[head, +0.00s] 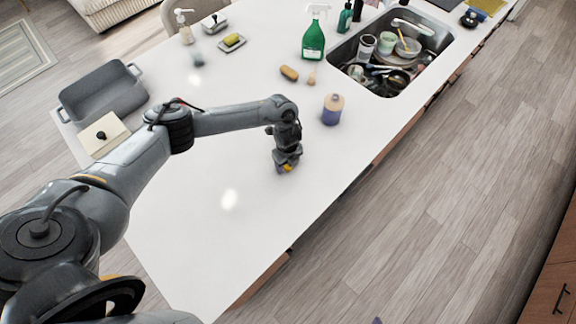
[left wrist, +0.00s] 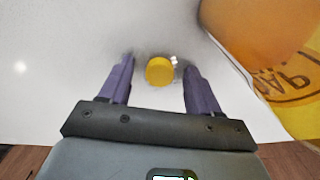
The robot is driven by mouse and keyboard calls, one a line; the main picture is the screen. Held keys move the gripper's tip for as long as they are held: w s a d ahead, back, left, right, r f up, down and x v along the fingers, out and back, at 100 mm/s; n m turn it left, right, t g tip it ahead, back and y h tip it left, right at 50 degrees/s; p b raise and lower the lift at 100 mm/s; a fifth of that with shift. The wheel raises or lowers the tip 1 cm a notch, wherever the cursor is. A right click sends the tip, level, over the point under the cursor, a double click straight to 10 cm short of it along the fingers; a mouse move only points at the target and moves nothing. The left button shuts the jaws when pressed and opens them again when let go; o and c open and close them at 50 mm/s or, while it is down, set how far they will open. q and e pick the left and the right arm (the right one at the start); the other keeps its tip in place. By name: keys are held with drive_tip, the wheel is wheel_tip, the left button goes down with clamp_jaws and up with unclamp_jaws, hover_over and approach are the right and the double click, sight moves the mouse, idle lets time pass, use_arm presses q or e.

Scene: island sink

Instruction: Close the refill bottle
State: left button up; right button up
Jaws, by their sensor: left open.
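My left gripper (head: 286,166) points down at the white counter. In the left wrist view its two purple fingers (left wrist: 157,75) are open, with a round yellow cap (left wrist: 160,71) between their tips and a gap on both sides. I cannot tell whether the cap is below or level with the tips. A bottle with a tan upper part and a purple lower part (head: 333,109) stands upright, up and right of the gripper. In the wrist view, a large orange bottle with a yellow lettered label (left wrist: 262,45) fills the right side, close by. Its mouth is out of view. My right gripper is not in view.
A sink full of dishes (head: 350,85) is at the upper right. A green spray bottle (head: 313,42), a brown brush (head: 289,73) and a soap dish (head: 232,43) stand farther back. A grey basin (head: 105,92) is at left. The near counter is clear.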

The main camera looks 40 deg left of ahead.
use_arm(q)
drive_tip(key=shift+c, duration=0.4)
drive_tip(key=c, duration=1)
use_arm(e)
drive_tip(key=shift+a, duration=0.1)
use_arm(q)
drive_tip(key=shift+r, duration=0.1)
drive_tip(key=shift+r, duration=0.4)
drive_tip(key=r, duration=0.3)
drive_tip(key=shift+d+r, duration=0.25)
drive_tip(key=shift+d, duration=0.1)
drive_tip(key=shift+s+d+r+p, duration=0.3)
drive_tip(key=shift+d+r, duration=0.8)
drive_tip(key=shift+d, duration=0.7)
drive_tip(key=shift+s+d+r+p, duration=0.35)
drive_tip(key=shift+d+r, duration=0.7)
drive_tip(key=shift+d, duration=0.75)
drive_tip(key=shift+s+d+r+p, duration=0.3)
drive_tip(key=shift+d+r, duration=0.8)
drive_tip(key=shift+d, duration=0.7)
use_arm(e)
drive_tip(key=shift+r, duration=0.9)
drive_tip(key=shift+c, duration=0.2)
